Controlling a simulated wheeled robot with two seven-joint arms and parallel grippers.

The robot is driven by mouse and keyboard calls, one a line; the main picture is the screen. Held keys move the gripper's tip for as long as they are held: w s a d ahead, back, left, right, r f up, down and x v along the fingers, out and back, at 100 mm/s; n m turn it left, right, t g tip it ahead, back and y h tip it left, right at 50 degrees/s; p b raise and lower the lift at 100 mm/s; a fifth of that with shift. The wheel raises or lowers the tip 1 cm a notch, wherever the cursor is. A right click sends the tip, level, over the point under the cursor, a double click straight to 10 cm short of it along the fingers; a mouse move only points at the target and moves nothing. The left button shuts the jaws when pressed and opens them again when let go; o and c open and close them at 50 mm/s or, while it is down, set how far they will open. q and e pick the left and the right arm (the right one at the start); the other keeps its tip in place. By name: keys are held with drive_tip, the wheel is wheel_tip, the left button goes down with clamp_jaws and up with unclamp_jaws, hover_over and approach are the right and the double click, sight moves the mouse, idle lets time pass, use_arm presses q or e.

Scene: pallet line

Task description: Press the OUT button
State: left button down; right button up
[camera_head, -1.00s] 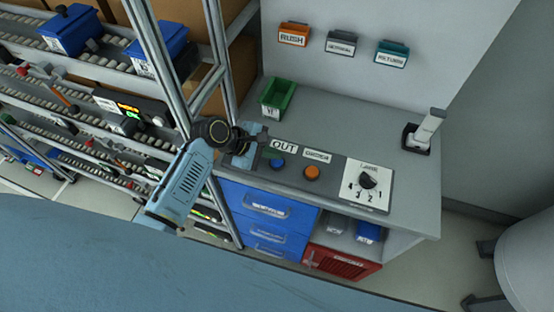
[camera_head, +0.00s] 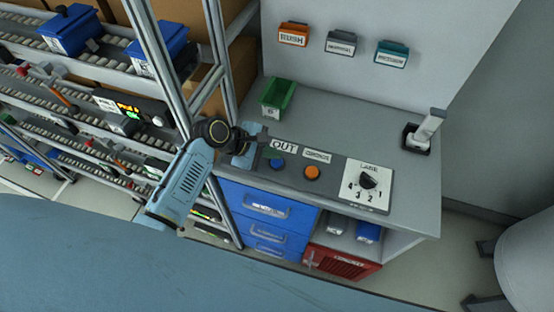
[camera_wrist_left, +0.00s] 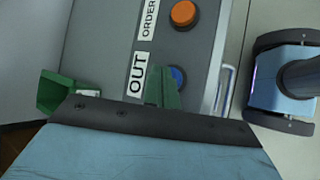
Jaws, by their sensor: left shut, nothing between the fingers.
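The OUT button is a blue round button (camera_head: 277,164) on the dark control panel (camera_head: 330,190) on the bench, below a white OUT label (camera_head: 284,146). It also shows in the left wrist view (camera_wrist_left: 178,76), partly hidden by my fingers. My left gripper (camera_head: 263,141) is shut and empty, pointing over the panel's left end beside the OUT label. In the wrist view its fingertips (camera_wrist_left: 163,82) lie between the label and the blue button. I cannot tell whether they touch anything.
An orange button (camera_head: 312,173) and a lane dial (camera_head: 368,181) sit to the right on the same panel. A green bin (camera_head: 277,97) stands behind the panel's left end. A metal rack post (camera_head: 219,60) rises close to my left arm.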

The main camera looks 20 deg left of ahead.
use_arm(q)
drive_tip(key=shift+f, duration=0.1)
drive_tip(key=shift+f, duration=0.3)
drive_tip(key=shift+f, duration=0.5)
idle(0.8)
drive_tip(key=shift+r+p, duration=0.95)
drive_tip(key=shift+p, duration=0.35)
